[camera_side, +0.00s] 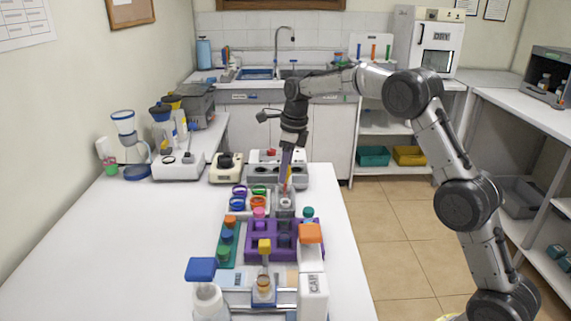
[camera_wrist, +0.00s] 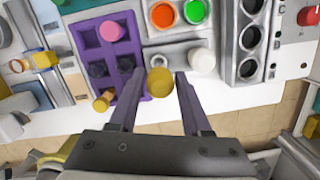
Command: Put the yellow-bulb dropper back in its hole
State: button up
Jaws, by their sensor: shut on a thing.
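My gripper (camera_wrist: 160,80) is shut on the yellow-bulb dropper (camera_wrist: 159,83), whose round yellow bulb shows between the two fingertips. Its lower part is hidden from the wrist camera. In the side view my gripper (camera_side: 286,176) points down over the grey holder (camera_side: 285,211), behind the purple rack. The purple rack (camera_wrist: 133,92) is left of the fingers in the wrist view. It has square holes, and a pink-topped dropper (camera_wrist: 110,31) stands in one. The purple rack also shows in the side view (camera_side: 293,252).
An amber bottle (camera_side: 264,289), a blue-capped bottle (camera_side: 204,295) and an orange-capped white box (camera_side: 312,293) stand in front of the rack. Orange (camera_wrist: 162,15) and green (camera_wrist: 195,11) round pots are near the gripper. The left of the table (camera_side: 130,250) is clear.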

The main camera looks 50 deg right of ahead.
aim_at(286, 190)
jog(key=shift+f, duration=3.5)
dwell(1.4)
dwell(0.7)
jog(key=o, duration=0.8)
jog(key=shift+o, duration=0.2)
